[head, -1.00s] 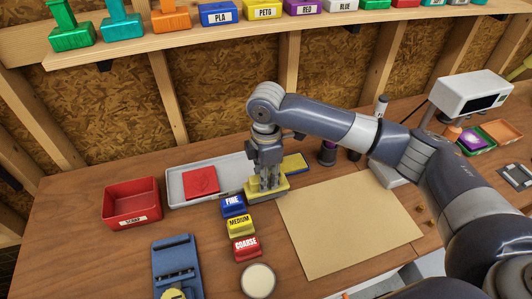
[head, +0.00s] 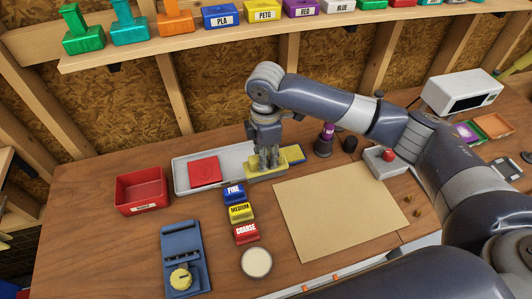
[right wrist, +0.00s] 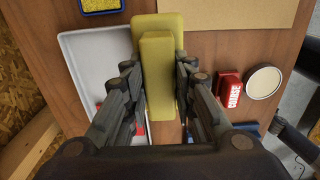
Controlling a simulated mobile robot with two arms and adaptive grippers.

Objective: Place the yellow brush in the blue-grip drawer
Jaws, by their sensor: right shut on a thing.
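The yellow brush (head: 258,174) is at the right end of the grey tray, above or at the worktop; I cannot tell if it touches. My right gripper (head: 268,160) points down and is shut on its raised middle part. In the right wrist view the brush (right wrist: 160,28) lies between the two fingers of the gripper (right wrist: 158,78). The blue-grip drawer does not show in either view. My left gripper is not in view.
The grey tray (head: 181,178) holds a red square. Nearby are a red bin (head: 142,190), blue, yellow and red sanding blocks (head: 240,213), a round white-topped tin (head: 256,263) and a blue tool (head: 182,255). A tan sheet (head: 338,208) covers the middle right.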

